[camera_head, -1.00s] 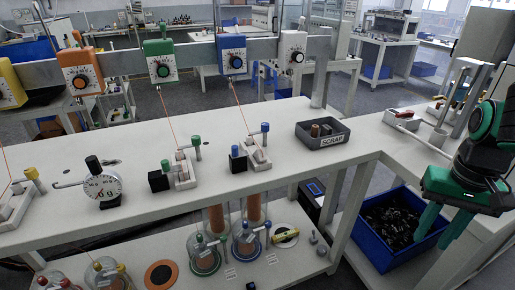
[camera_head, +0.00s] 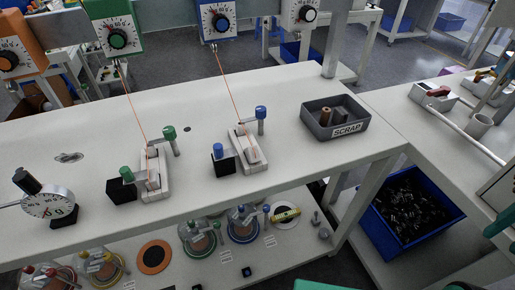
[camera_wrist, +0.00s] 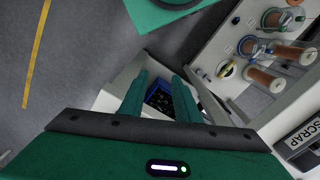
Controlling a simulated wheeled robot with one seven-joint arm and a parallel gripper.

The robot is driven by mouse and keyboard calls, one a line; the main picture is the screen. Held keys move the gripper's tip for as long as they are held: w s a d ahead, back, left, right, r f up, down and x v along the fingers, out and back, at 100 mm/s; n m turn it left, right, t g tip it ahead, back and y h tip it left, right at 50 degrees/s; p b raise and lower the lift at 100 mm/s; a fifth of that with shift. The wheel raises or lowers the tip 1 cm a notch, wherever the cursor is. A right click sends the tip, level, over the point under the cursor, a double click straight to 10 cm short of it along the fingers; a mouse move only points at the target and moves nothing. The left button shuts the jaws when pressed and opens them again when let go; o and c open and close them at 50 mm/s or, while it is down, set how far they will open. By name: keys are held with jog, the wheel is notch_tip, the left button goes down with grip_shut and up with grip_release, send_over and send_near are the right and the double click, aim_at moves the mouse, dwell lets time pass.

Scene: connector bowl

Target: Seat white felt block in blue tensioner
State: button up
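The blue tensioner (camera_head: 242,158) stands on the white bench in the head view, with blue knobs, a black block at its left and a pale base. A red thread runs down to it from the blue dial box (camera_head: 214,20). Pale pieces sit in its middle; I cannot tell whether one is the white felt block. No loose white felt block is clearly visible. My gripper (camera_wrist: 160,76) is open in the wrist view, its two green fingers apart with nothing between them. It is over the floor and lower bench area, away from the tensioner.
The green tensioner (camera_head: 153,178) stands left of the blue one. A grey SCRAP tray (camera_head: 351,131) holds small pieces at the right. A blue bin (camera_head: 390,240) of dark parts stands below. A dial gauge (camera_head: 47,203) is at the left. Bench space between tensioner and tray is clear.

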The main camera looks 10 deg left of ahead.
jog(key=w+a+r+n+t, duration=0.1)
jog(key=w+a+r+n, duration=0.3)
jog(key=w+a, duration=0.5)
jog(key=n+t+y, duration=0.2)
jog(key=n+t, duration=0.1)
jog(key=n, duration=0.6)
send_near(253, 149)
jog(key=shift+w+a+f, duration=0.15)
jog(key=shift+w+f, duration=0.55)
jog(key=shift+f, duration=0.1)
jog(key=shift+x, duration=3)
jog(key=shift+a, duration=0.15)
grip_shut()
